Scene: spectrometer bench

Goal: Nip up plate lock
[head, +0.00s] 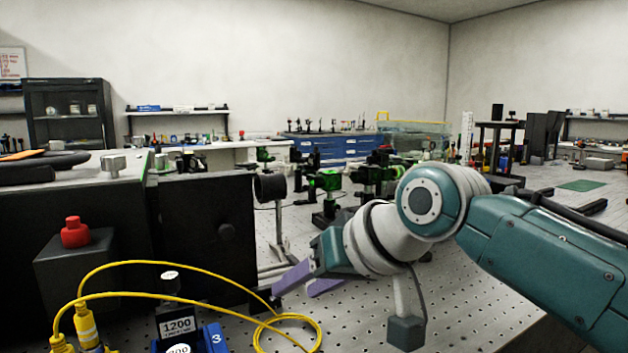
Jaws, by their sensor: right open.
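My right gripper (294,291) reaches in from the right, its two purple fingers apart with nothing seen between them. It is just right of the lower right edge of an upright black plate (205,265). A silver knurled knob (113,163) stands on top of the dark housing (100,210) at the left. I cannot tell for certain which knob is the plate lock. My left gripper is out of view.
A red button (75,232) on a dark box, a looped yellow cable (318,335) and a block labelled 1200 (176,326) are at the front left. Green-lit optics mounts (325,181) stand behind my arm.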

